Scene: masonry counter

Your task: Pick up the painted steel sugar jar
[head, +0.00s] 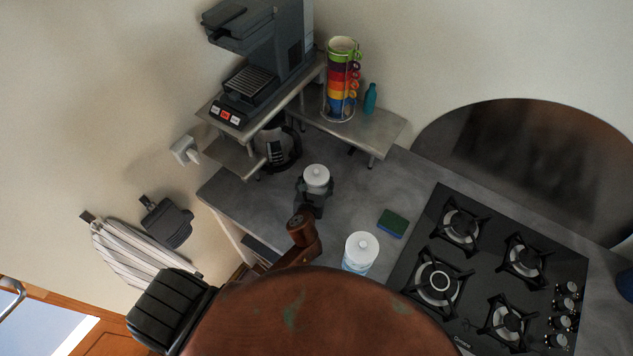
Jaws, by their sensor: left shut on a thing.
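A jar with a white knobbed lid (316,176) is at the back of the grey counter, in front of the small shelf. It looks like the sugar jar, but its body is mostly hidden by my gripper and I see no label. My left gripper (312,194) is shut on this jar, its dark fingers around the body below the lid. I cannot tell whether the jar is clear of the counter. A second white jar with blue marks (360,252) stands nearer, to the right, apart from the gripper. My right gripper is not in view.
A shelf (375,128) holds a rack of coloured cups (342,80) and a teal bottle (370,98). A coffee machine (262,60) stands left, with a glass pot (283,150) below. A sponge (392,223) and gas hob (490,270) lie right.

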